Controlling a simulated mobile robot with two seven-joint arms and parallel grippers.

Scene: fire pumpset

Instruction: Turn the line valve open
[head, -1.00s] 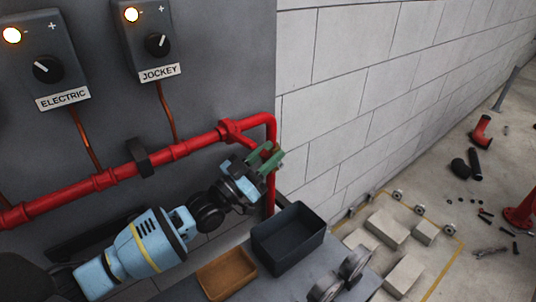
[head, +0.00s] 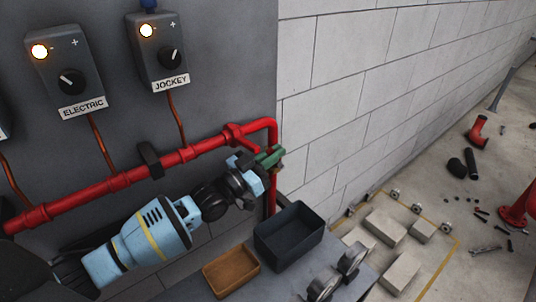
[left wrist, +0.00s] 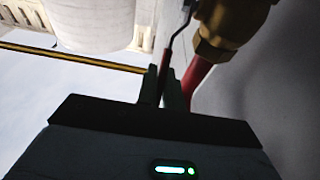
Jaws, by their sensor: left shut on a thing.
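The line valve shows in the left wrist view as a brass body (left wrist: 232,22) at the upper right, with a thin lever (left wrist: 169,56) running down from it. The lever has a red part and a dark part. My left gripper (left wrist: 166,88) is shut on the lever, its two fingers on either side of it. In the head view my left gripper (head: 270,157) is at the right end of the red pipe (head: 118,184), in front of the vertical run. There the gripper hides most of the valve. My right gripper is not in view.
ELECTRIC (head: 64,75) and JOCKEY (head: 158,54) control boxes hang on the grey panel. Below the gripper are a dark bin (head: 290,236) and a brown tray (head: 231,272). A block wall (head: 400,75) stands close to the right. Loose parts lie on the floor beyond.

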